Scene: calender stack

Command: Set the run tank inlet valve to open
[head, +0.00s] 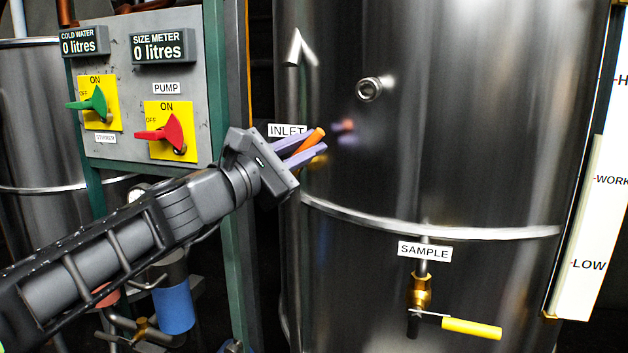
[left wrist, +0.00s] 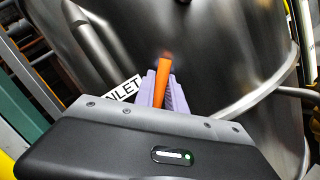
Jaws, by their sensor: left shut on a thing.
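The inlet valve shows as an orange handle (head: 311,140) beside the INLET label (head: 287,130), in front of the large steel tank (head: 450,130). My left gripper (head: 306,147) has its purple fingers closed on the orange handle. In the left wrist view the handle (left wrist: 162,82) sits between the two fingers (left wrist: 163,92), its end sticking out past them. The valve body is hidden behind the gripper. My right gripper is in neither view.
A control panel (head: 120,60) with a green switch (head: 95,103) and a red switch (head: 167,134) stands left of the gripper, above my left arm. A sample valve with a yellow handle (head: 472,328) is low on the tank. A blue cylinder (head: 174,308) is below my arm.

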